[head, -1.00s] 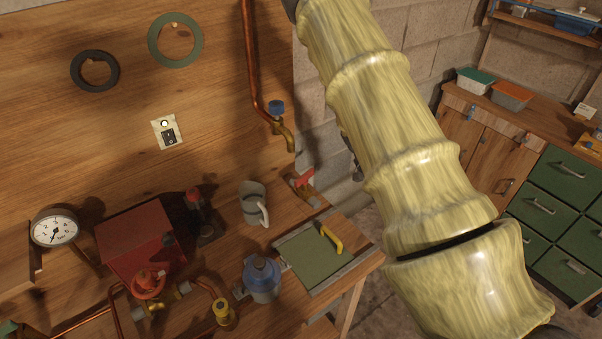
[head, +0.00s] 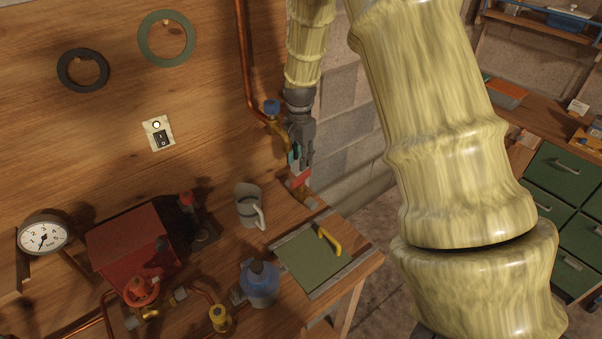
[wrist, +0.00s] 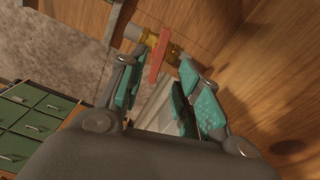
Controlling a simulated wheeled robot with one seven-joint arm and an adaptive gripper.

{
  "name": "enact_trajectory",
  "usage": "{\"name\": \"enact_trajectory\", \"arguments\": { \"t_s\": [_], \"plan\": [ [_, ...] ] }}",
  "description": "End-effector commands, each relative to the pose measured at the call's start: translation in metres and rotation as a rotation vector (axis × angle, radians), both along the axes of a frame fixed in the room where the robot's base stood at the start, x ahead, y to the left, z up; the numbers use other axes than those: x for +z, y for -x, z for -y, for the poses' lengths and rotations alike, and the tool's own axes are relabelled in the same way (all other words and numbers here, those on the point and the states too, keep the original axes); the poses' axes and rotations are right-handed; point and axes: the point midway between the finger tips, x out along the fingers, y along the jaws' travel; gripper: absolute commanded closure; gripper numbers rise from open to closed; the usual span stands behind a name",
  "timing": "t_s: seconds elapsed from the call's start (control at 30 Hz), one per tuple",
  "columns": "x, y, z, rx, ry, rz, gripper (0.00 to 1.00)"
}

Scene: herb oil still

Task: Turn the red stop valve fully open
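A valve with a flat red lever (head: 301,179) and a brass body stands at the far right end of the bench. In the wrist view the red lever (wrist: 158,56) lies just beyond and between my fingertips, with its brass body (wrist: 176,55) behind it. My gripper (head: 299,160) points down over this lever and hides part of it. In the wrist view my gripper (wrist: 157,74) has its teal-padded fingers apart, with the lever in the gap; I see no clear contact. A separate red round handwheel (head: 141,290) sits on the pipework at front left.
A blue-handled tap (head: 272,108) on a copper pipe is close to the left of my gripper. A grey mug (head: 249,206), a green plate with a yellow handle (head: 328,241) and a blue vessel (head: 260,284) stand nearby. A block wall (head: 345,150) is behind.

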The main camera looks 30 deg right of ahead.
Motion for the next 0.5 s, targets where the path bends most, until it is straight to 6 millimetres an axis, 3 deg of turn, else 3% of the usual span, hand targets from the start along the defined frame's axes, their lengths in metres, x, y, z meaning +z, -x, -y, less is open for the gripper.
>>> {"name": "enact_trajectory", "arguments": {
  "t_s": [0.5],
  "plan": [
    [-0.056,0.002,0.002,-0.003,0.000,-0.003,0.66]
  ]
}}
